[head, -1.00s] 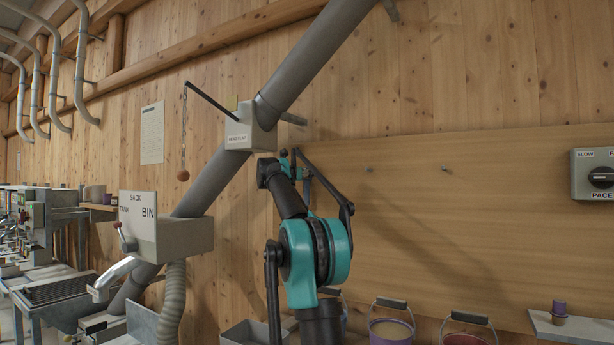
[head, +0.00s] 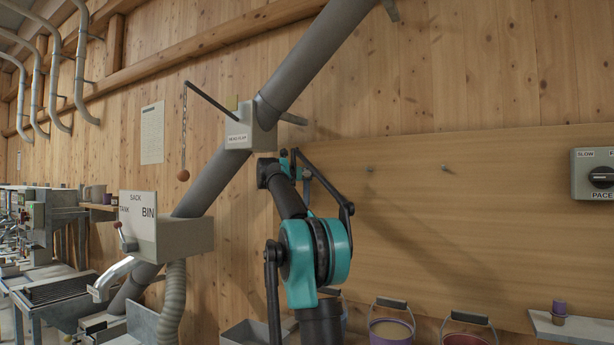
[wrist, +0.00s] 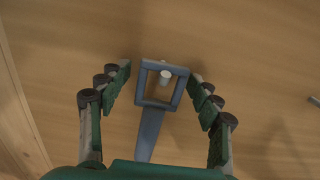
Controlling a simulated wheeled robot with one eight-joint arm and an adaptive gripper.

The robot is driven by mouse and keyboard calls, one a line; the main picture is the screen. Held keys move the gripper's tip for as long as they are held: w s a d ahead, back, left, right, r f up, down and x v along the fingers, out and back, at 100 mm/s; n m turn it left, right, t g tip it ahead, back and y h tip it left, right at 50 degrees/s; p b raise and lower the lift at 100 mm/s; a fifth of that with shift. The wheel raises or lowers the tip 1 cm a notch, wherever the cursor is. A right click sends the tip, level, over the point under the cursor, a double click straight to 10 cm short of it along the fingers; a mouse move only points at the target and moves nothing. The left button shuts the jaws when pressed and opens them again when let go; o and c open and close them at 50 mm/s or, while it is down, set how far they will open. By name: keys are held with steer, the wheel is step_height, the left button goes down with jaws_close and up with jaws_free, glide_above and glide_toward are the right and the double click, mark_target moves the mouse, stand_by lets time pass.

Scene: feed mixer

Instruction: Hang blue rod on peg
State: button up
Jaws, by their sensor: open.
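In the wrist view the blue rod (wrist: 149,130) has a square open loop at its upper end, and its flat shaft runs down behind my gripper's body. A pale peg (wrist: 165,76) shows inside the loop, its end toward the camera. My gripper (wrist: 160,72) is open, one finger on each side of the loop, with gaps between the fingers and the loop. In the head view a small part of the blue rod (head: 307,188) shows beside my arm, which hides the rest and the peg it is at.
Two bare pegs stick out of the wooden panel to the right, one nearer (head: 369,168) and one farther (head: 446,168). Buckets (head: 390,330) stand below the panel. A grey box with a PACE dial (head: 594,174) is at far right. A thick grey pipe (head: 315,55) slants overhead.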

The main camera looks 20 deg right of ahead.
steer(key=v, duration=1.2)
steer(key=s+a+f+m+g+y, duration=0.15)
steer(key=s+f+m, duration=0.4)
steer(key=f, duration=0.75)
steer(key=s+f+m+g+y, duration=0.3)
steer(key=s+f, duration=0.4)
steer(key=f, duration=0.6)
steer(key=s+a+f+m+g+y, duration=0.15)
steer(key=s+f+m, duration=0.45)
steer(key=f, duration=0.7)
steer(key=s+a+f+m+y, duration=0.4)
steer(key=s+a+f+m, duration=0.1)
steer(key=s+f, duration=0.8)
steer(key=s+a+f+m+g+y, duration=0.1)
steer(key=s+a+f+m+y, duration=0.3)
steer(key=s+f, duration=0.8)
steer(key=a+f+m, duration=0.1)
steer(key=a+m, duration=0.1)
steer(key=a, duration=0.1)
steer(key=shift+s+a+f, duration=0.2)
steer(key=shift+s+f, duration=0.15)
steer(key=shift+s, duration=0.05)
